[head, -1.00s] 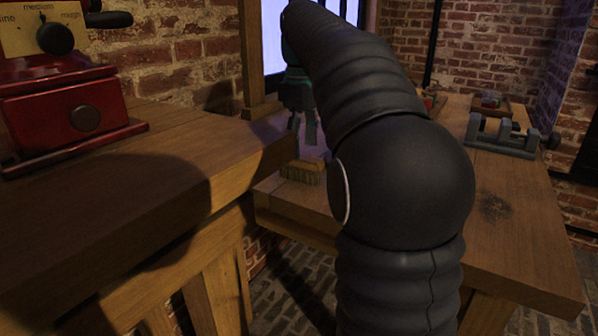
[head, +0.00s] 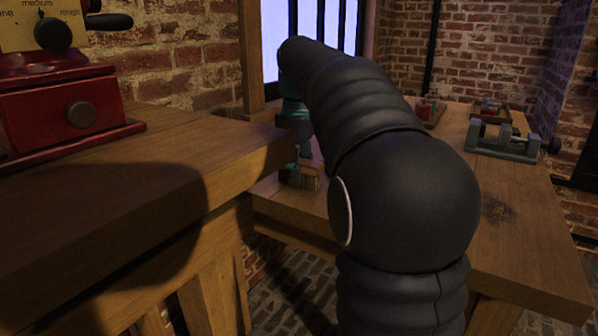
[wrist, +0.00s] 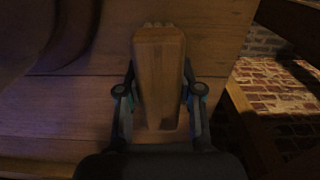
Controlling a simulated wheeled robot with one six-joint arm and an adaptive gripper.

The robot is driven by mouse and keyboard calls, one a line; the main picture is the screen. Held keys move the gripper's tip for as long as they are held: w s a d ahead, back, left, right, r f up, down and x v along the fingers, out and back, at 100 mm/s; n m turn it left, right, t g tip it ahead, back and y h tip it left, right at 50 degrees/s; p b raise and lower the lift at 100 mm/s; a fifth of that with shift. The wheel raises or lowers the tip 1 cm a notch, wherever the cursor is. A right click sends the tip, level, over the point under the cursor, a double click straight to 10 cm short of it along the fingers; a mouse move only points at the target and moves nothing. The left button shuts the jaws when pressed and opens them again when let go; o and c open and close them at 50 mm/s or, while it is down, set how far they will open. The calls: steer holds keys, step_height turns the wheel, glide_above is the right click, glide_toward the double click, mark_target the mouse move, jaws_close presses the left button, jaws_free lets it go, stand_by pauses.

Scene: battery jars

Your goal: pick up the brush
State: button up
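The brush has a wooden back and pale bristles. In the head view the brush (head: 309,181) sits on the lower bench just past the edge of the nearer table, partly hidden by my gripper and arm. My gripper (head: 291,178) is down at the brush. In the wrist view the wooden back of the brush (wrist: 159,75) lies lengthwise between the two fingers of my gripper (wrist: 160,80), one on each side. The fingertips are close to its sides; the dark view does not show whether they press on it.
A nearer, higher wooden table (head: 120,185) stands left of my arm, its edge close to my gripper. It carries a red machine (head: 65,100) with a dial. On the lower bench (head: 470,215) are a grey vise-like tool (head: 503,142) and small trays (head: 430,112). A brick wall stands behind.

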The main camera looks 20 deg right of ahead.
jaws_close()
step_height(320, 180, up, 10)
steer(key=p, duration=0.3)
